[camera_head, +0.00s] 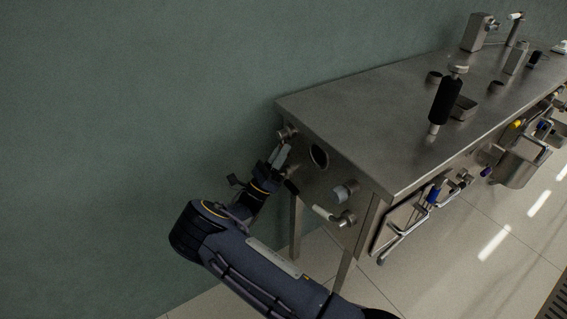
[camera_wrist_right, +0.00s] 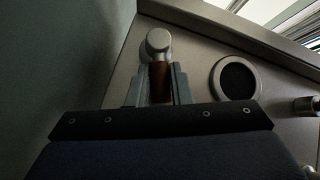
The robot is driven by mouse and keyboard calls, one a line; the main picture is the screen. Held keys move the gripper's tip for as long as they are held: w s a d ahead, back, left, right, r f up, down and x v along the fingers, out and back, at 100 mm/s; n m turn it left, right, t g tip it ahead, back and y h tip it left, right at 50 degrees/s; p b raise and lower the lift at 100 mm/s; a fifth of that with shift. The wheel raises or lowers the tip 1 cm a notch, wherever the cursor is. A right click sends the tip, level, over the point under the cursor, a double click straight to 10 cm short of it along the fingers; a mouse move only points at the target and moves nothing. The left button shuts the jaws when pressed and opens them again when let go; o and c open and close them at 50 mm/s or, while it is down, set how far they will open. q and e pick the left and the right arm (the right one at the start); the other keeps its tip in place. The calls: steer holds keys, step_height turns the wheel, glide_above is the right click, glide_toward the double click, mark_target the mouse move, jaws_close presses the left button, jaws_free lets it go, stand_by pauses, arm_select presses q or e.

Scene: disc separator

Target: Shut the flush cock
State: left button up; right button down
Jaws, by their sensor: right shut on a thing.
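The flush cock shows in the wrist view as a round metal knob end (camera_wrist_right: 158,42) with a brown handle (camera_wrist_right: 161,84) below it, on the steel end panel. In the head view its metal fitting (camera_head: 287,132) sits near the panel's upper left corner. My right gripper (camera_head: 280,156) is at this panel, just below the fitting. In the wrist view the two grey fingers of my right gripper (camera_wrist_right: 161,90) stand on either side of the brown handle and are shut on it. The fingers and palm hide the handle's lower part. My left gripper is not in view.
Right of the gripper are a round dark opening (camera_head: 319,156), a short knob (camera_head: 346,190) and a pale-handled cock (camera_head: 326,213) on the same panel. The steel table top (camera_head: 375,110) carries a black-sleeved cylinder (camera_head: 445,101). A green wall (camera_head: 120,110) stands to the left.

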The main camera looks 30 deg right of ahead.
steer(key=shift+w+f+m+g+h+b, duration=0.1)
steer(key=shift+w+m+g+b, duration=0.15)
steer(key=shift+m+g+b, duration=0.95)
steer(key=shift+w+f+m+g+h+b, duration=0.1)
steer(key=shift+w+m+g+b, duration=0.15)
steer(key=shift+m+g, duration=1.8)
steer(key=shift+w+f+m+g+h+b, duration=0.1)
steer(key=shift+w+m+g+b, duration=0.4)
steer(key=shift+m+g, duration=1.15)
steer(key=shift+s+r+g, duration=0.1)
steer(key=shift+s+g, duration=0.05)
steer(key=shift+g, duration=0.15)
steer(key=c, duration=1.3)
jaws_free()
steer(key=shift+a, duration=0.1)
